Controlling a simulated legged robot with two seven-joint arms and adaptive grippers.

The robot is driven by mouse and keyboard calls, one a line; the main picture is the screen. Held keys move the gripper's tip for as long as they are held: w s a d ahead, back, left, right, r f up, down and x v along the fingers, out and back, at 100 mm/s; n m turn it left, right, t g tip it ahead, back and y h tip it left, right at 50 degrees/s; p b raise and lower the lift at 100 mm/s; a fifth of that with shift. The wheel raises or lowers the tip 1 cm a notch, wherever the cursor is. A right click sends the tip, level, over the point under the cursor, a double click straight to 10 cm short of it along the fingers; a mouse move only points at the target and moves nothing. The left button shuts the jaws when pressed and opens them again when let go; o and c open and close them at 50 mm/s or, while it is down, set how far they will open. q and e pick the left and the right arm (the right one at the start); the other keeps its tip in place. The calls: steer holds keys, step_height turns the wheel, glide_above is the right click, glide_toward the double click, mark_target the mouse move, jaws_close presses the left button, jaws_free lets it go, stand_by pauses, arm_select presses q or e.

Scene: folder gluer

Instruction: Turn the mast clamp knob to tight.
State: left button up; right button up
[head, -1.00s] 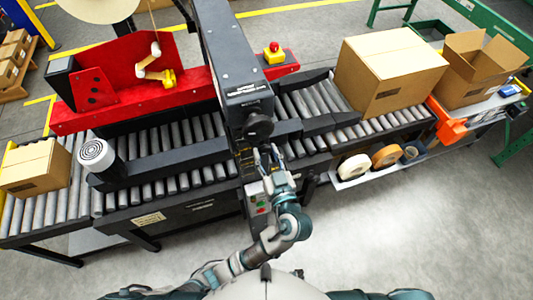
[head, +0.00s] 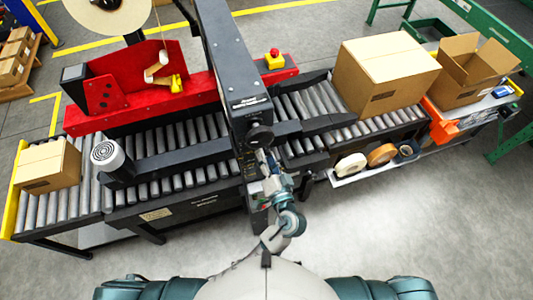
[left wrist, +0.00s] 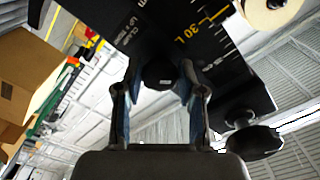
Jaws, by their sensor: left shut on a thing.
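The mast (head: 232,75) of the machine stands upright over the roller conveyor in the head view. My left gripper (head: 263,163) is at the mast's front, below a round black knob (head: 259,133). In the left wrist view my left gripper (left wrist: 160,88) is shut on a small black knob (left wrist: 160,73), with a finger on each side. I take this for the mast clamp knob, beside partly hidden "CLAMP" lettering and a yellow "30" scale mark. The gripper and arm hide it in the head view. My right gripper is not in view.
Another black knob (left wrist: 255,141) sticks out near the held one in the left wrist view. A closed carton (head: 386,75) and an open carton (head: 470,75) stand at the right. A smaller carton (head: 48,165) is at the left. Tape rolls (head: 381,155) lie on a low shelf.

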arm_select(q)
steer(key=shift+r+m+p, duration=0.1)
steer(key=shift+m+p, duration=3.55)
steer(key=shift+m, duration=0.65)
steer(key=o, duration=1.1)
steer(key=shift+w+d, duration=0.1)
